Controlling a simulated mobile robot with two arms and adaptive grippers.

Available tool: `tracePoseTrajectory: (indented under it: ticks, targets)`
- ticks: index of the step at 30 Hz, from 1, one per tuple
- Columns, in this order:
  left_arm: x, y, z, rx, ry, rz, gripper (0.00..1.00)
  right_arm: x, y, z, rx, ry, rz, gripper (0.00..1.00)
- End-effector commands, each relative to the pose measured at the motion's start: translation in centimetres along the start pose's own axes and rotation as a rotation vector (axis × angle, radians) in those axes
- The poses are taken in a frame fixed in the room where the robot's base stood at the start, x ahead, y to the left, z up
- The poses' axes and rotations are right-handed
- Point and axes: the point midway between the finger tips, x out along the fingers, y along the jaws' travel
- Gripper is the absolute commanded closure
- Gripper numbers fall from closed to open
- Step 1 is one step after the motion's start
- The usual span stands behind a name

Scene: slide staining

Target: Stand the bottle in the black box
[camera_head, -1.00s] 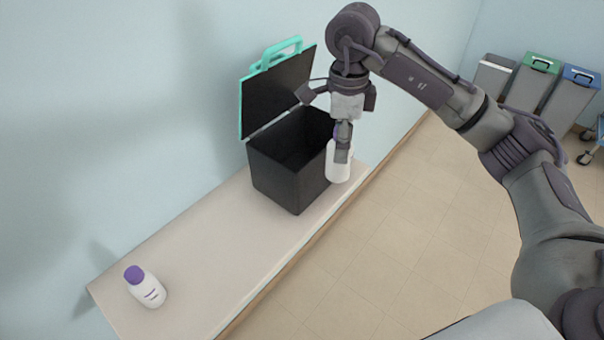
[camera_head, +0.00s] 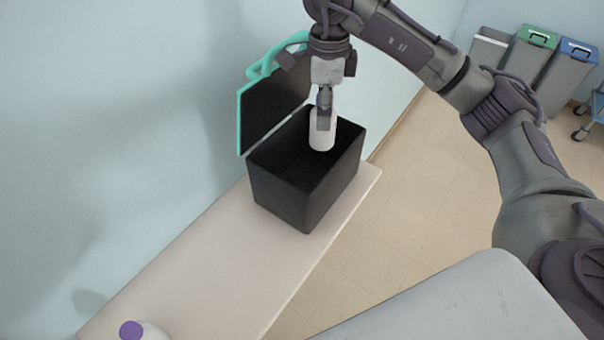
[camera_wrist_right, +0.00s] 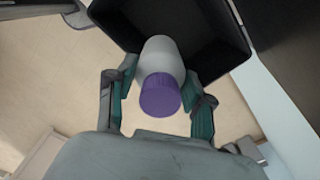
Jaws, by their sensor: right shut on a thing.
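The black box (camera_head: 283,201) stands on the bench with its teal-edged lid (camera_head: 272,108) open against the wall side. My right gripper (camera_head: 325,120) is shut on a white bottle (camera_head: 321,138) and holds it upright over the box opening, towards its far right part. In the right wrist view the bottle's purple cap (camera_wrist_right: 160,95) sits between the fingers, with the box interior (camera_wrist_right: 205,35) beyond it. I cannot tell how far the bottle's base is above the box floor. My left gripper is not in view.
Several bins (camera_head: 528,65) stand on the floor at the far right.

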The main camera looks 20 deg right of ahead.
Motion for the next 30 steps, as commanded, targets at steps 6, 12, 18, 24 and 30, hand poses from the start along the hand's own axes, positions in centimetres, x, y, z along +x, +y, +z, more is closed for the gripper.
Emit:
tracePoseTrajectory:
  ticks: [6,12,18,24,30]
  targets:
    - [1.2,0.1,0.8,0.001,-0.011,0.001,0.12,1.8,0.0,0.0,0.0,0.0,0.001,0.94]
    - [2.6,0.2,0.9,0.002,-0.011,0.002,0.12,4.2,0.0,0.0,-0.001,0.0,0.001,0.94]
    - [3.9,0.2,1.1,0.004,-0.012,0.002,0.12,6.6,0.0,0.0,-0.001,0.0,0.001,0.94]
    - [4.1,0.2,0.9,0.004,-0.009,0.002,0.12,8.8,0.1,0.1,-0.002,0.0,0.005,0.94]
    - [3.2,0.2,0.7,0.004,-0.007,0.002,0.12,12.1,0.1,-0.1,-0.001,0.002,0.003,0.94]
